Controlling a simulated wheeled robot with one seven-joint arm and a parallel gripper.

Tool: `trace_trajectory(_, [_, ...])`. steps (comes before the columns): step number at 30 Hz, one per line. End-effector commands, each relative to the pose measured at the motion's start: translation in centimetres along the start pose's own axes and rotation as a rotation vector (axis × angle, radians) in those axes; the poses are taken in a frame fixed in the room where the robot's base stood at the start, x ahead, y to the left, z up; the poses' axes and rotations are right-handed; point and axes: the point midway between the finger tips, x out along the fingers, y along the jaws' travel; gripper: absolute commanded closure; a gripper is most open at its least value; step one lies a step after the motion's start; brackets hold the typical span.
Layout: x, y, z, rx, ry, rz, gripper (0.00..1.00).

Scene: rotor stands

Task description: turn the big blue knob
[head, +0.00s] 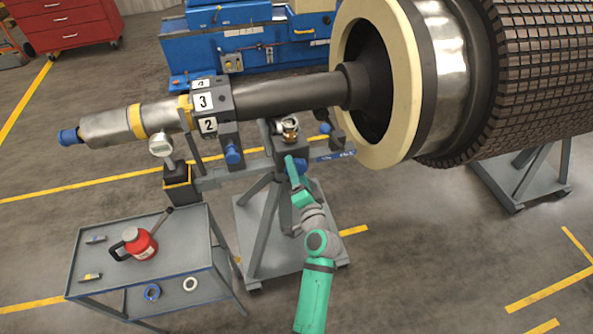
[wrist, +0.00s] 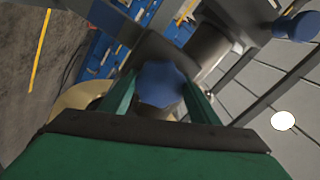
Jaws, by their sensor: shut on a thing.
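A big blue knob (wrist: 160,84) with flat-sided edges sits between the two green fingers of my gripper (wrist: 160,95) in the wrist view. The fingers are on opposite sides of it and shut on it. In the head view my gripper (head: 291,163) is at the dark block on the stand below the shaft. The knob (head: 302,166) shows there as a blue patch beside the green fingers, partly hidden by them.
Another blue knob (head: 233,155) hangs left on the stand; one (wrist: 297,27) shows at the wrist view's upper right. The grey shaft (head: 290,95) and large rotor (head: 535,70) lie above. A grey cart (head: 190,235) with a red can (head: 140,244) stands lower left.

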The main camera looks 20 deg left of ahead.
Motion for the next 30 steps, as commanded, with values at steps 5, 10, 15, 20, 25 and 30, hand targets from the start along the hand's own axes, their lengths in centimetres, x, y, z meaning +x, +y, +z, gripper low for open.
trace_trajectory(5, [0.04,-0.03,-0.23,-0.072,0.004,-0.001,0.67])
trace_trajectory(10, [0.03,-0.04,-0.27,-0.107,0.005,-0.001,0.67])
trace_trajectory(15, [0.03,-0.06,-0.30,-0.118,0.006,-0.001,0.67])
trace_trajectory(20, [0.03,-0.07,-0.32,-0.118,0.006,-0.001,0.67])
trace_trajectory(25, [0.02,-0.07,-0.33,-0.117,0.006,-0.001,0.33])
trace_trajectory(30, [0.01,-0.05,-0.22,-0.116,0.004,-0.001,0.26])
